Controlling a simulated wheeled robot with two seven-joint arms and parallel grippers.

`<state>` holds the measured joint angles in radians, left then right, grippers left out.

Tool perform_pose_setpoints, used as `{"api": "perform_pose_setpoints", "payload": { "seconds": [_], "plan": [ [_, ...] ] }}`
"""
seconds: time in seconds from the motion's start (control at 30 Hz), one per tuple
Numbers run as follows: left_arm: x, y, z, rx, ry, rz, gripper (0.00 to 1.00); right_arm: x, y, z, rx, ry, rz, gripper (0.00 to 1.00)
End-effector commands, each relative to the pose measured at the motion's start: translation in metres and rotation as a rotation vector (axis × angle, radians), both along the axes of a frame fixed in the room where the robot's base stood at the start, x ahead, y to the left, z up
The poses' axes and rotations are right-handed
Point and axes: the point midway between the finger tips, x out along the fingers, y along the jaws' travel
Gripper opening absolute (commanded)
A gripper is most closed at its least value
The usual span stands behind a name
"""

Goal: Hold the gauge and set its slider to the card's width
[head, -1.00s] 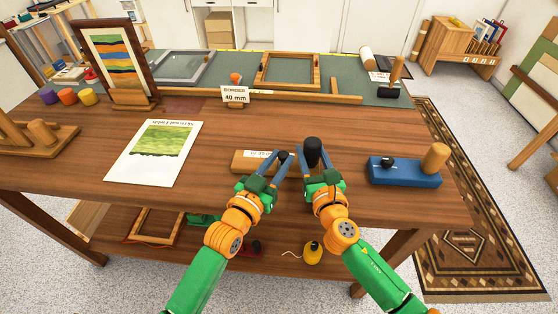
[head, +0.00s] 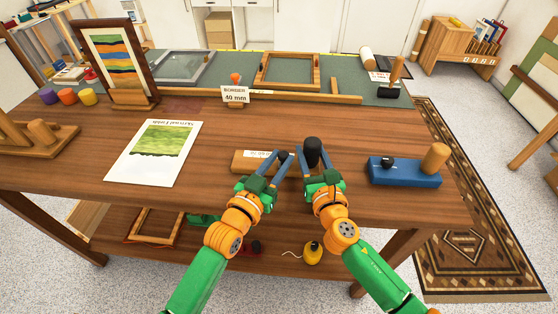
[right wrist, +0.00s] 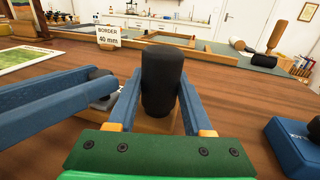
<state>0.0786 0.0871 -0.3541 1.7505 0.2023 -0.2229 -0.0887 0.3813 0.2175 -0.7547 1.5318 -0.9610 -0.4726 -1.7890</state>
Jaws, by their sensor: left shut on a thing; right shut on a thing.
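The gauge (head: 240,161) is a wooden bar lying on the bench with a pale label strip, partly hidden by my grippers. A small dark slider knob (head: 283,155) stands on it, and a tall black handle (head: 312,150) rises at its right end. My left gripper (head: 281,160) is shut on the slider knob. My right gripper (head: 312,163) is shut on the black handle, which also stands upright between its fingers in the right wrist view (right wrist: 161,80). The scale reading cannot be made out. A white card (head: 235,95) behind reads "BORDER 40 mm".
A print with a green field (head: 160,148) lies to the left. A blue block (head: 400,175) with a wooden peg and a black knob stands to the right. A framed striped print (head: 116,60) stands at back left. Empty frames (head: 287,70) lie on the green mat behind.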

Motion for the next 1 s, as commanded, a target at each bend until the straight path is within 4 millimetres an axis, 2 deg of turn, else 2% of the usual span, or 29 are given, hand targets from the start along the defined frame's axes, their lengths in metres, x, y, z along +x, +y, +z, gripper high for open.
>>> {"api": "perform_pose_setpoints", "payload": {
  "seconds": [0.3, 0.5, 0.73, 0.77, 0.8, 1.0],
  "plan": [
    [0.0, 0.001, 0.0, 0.0, 0.001, -0.001, 0.0, 0.001, -0.001, 0.001, 0.001, -0.002, -0.003, 0.0],
    [0.0, 0.019, -0.001, 0.004, 0.0, 0.001, 0.0, 0.001, -0.001, 0.001, 0.001, -0.002, -0.004, 0.0],
    [0.0, 0.02, -0.001, 0.0, 0.001, 0.0, 0.0, 0.001, -0.001, 0.001, 0.001, -0.002, -0.004, 0.0],
    [0.0, 0.02, -0.001, 0.0, 0.001, 0.0, 0.39, 0.001, -0.001, 0.001, 0.001, -0.002, -0.004, 0.0],
    [0.0, 0.02, -0.001, 0.0, 0.001, 0.0, 0.47, 0.001, -0.001, 0.001, 0.001, -0.002, -0.003, 0.0],
    [0.0, 0.02, 0.0, 0.0, 0.001, 0.0, 0.47, 0.0, -0.001, 0.001, 0.001, -0.002, -0.002, 0.0]
  ]
}}
